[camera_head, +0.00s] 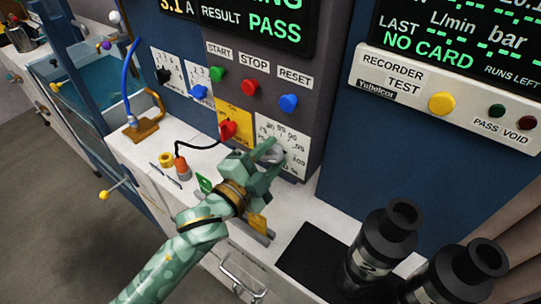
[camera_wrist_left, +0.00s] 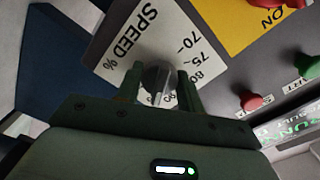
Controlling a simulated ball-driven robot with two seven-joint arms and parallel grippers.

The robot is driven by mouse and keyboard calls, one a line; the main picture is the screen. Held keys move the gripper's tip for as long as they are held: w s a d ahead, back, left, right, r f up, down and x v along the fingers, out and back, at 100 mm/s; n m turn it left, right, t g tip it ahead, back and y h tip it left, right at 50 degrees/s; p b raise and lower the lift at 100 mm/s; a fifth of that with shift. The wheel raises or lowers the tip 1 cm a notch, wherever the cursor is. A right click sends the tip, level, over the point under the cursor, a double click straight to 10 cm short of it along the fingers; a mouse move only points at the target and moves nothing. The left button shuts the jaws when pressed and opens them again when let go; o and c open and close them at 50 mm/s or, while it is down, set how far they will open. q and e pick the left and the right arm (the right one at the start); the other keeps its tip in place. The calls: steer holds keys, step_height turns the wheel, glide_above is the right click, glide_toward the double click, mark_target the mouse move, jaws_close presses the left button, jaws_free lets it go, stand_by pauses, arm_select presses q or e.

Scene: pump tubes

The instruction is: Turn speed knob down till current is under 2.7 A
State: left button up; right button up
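The grey speed knob (camera_head: 271,156) sits on a white dial plate marked with numbers. In the left wrist view the knob (camera_wrist_left: 159,84) is in front of the plate lettered SPEED % (camera_wrist_left: 135,38). My left gripper (camera_head: 268,157) has one finger on each side of the knob; the fingers appear to touch it and be shut on it. The knob's pointer is partly hidden, so its exact setting cannot be read. The dark display (camera_head: 240,22) is cut off at the top and reads about 3.1 A, with RESULT PASS in green. My right gripper is out of view.
Green start (camera_head: 220,88), red stop (camera_head: 250,87) and blue reset (camera_head: 288,103) buttons are above the knob. A red switch (camera_head: 228,129) on a yellow plate is close by on the left. Black cylinders (camera_head: 380,245) stand at the lower right, beside a black mat (camera_head: 312,256).

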arm_select(q)
steer(key=shift+c, duration=1.3)
steer(key=n+p, duration=0.3)
steer(key=p, duration=0.1)
steer(key=shift+r, duration=0.2)
steer(key=shift+f+n+p, duration=0.2)
steer(key=shift+n+p, duration=1.3)
steer(key=shift+p, duration=0.25)
steer(key=shift+f, duration=0.1)
steer(key=o, duration=1)
steer(key=shift+s, duration=0.15)
